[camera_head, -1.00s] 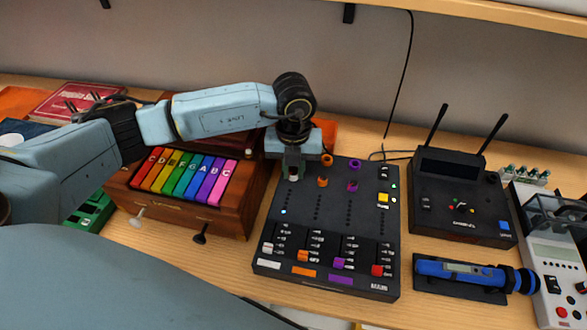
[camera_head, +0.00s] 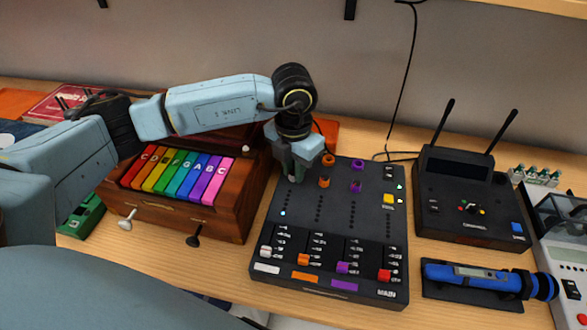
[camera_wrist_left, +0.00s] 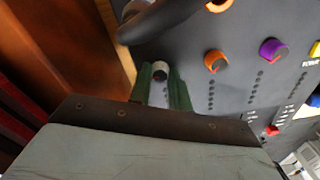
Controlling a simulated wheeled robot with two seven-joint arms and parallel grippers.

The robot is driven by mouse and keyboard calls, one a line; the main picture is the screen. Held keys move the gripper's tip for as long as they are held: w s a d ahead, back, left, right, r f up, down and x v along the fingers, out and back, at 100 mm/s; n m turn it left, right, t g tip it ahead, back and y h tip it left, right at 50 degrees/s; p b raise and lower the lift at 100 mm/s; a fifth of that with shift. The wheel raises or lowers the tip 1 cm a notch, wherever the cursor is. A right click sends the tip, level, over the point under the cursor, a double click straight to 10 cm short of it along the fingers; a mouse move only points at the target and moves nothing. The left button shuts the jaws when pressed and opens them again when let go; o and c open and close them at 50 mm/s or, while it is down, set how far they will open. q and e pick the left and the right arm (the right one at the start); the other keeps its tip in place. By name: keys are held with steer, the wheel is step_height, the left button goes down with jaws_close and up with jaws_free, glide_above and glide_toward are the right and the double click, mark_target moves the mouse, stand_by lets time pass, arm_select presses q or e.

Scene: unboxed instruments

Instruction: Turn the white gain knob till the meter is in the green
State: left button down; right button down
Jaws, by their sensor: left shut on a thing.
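The black mixer (camera_head: 335,225) lies on the table with white, orange, purple and red faders along its front. My left gripper (camera_head: 292,174) is at the mixer's back left corner, pointing down, shut on the white gain knob (camera_head: 292,179). In the left wrist view the white knob (camera_wrist_left: 159,72) sits between the two green-padded fingers (camera_wrist_left: 161,88); part of it is hidden. The meter of the white channel is a column of small dots, with one cyan light (camera_head: 283,213) lit low down. My right gripper is not in view.
Orange knobs (camera_head: 324,182) and purple knobs (camera_head: 356,186) stand close to the right of the gripper. A wooden box with rainbow keys (camera_head: 180,175) is just left of the mixer. A black unit with two antennas (camera_head: 470,200) and a blue tool (camera_head: 485,278) lie to the right.

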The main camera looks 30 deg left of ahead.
mark_target(293, 173)
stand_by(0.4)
arm_select(q)
steer(key=c, duration=1.3)
jaws_free()
steer(key=shift+r, duration=0.1)
step_height(293, 173, up, 13)
steer(key=shift+r, duration=0.15)
